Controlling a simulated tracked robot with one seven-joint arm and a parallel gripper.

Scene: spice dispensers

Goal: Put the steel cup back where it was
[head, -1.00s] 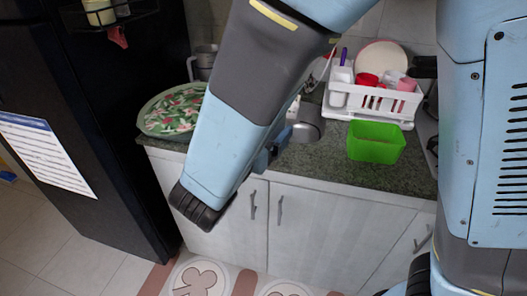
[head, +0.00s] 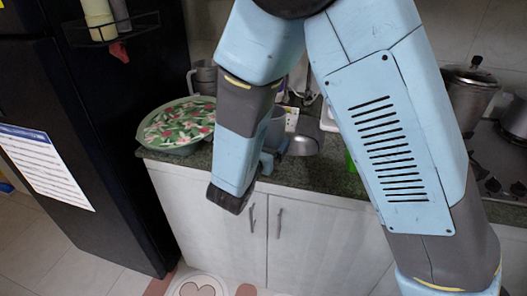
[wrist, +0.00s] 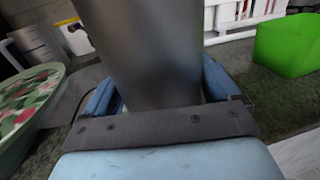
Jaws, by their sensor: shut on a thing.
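The steel cup (wrist: 145,50) is a dark grey cylinder that fills the middle of the wrist view. It stands roughly upright between the two blue fingers of my gripper (wrist: 160,95), which is shut on it. Its top is out of the frame and its base is hidden by the gripper. In the head view my gripper (head: 276,151) is low over the front part of the counter, and a grey part of the cup (head: 275,126) shows beside my arm. I cannot tell whether the cup touches the counter.
A floral-covered tray (head: 178,122) lies left on the granite counter (wrist: 90,77), with a steel mug (head: 204,78) behind. A rounded grey metal thing (head: 305,142) is right of my gripper. The green bin (wrist: 288,45) and white rack (wrist: 240,20) stand to the right.

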